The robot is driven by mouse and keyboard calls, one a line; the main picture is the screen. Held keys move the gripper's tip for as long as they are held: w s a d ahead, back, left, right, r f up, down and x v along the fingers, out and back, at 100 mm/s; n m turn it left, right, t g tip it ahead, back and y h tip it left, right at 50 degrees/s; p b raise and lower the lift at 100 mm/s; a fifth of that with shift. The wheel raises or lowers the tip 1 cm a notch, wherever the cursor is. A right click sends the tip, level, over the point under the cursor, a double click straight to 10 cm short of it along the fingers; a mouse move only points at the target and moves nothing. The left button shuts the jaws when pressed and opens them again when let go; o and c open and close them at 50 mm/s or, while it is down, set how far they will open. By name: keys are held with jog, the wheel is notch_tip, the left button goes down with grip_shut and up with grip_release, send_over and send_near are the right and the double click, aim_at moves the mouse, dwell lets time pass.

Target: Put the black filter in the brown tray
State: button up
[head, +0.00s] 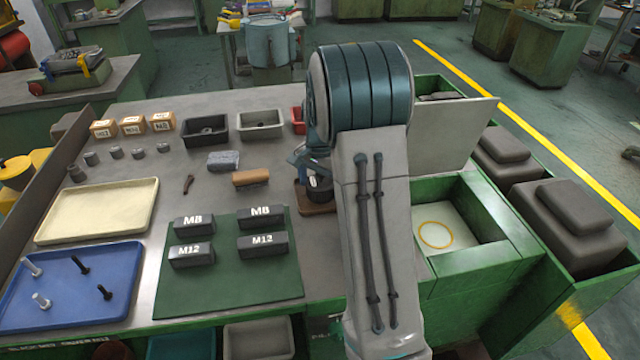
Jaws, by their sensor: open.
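The brown tray (317,209) is small and lies on the grey bench, right of the green mat and partly hidden behind my arm. A black round piece (320,189) with a paler top, which looks like the black filter, appears to be in or just over the tray; I cannot tell whether it touches the tray floor. My gripper (311,172) is right at this piece, pointing down, open, and mostly hidden by my own arm. Its fingertips are too small to make out clearly.
The green mat (220,278) carries several dark blocks marked M8 and M12. A brown roll (250,177), a grey block (223,161), a black bin (205,130) and a grey bin (260,124) stand left of the gripper. A cream tray (98,212) and blue tray (70,300) lie farther left.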

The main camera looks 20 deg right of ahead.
notch_tip(320, 180, up, 12)
jog(key=shift+f+b, duration=0.25)
jog(key=shift+b, duration=0.1)
jog(key=s+a+n+t, duration=0.1)
jog(key=s+a+n, duration=0.2)
jog(key=s, duration=0.5)
jog(key=s+a+n+t, duration=0.1)
jog(key=s+a+n, duration=0.3)
jog(key=s, duration=0.5)
jog(key=s+a+f+n+t, duration=0.1)
jog(key=s+a+n, duration=0.3)
jog(key=s, duration=0.5)
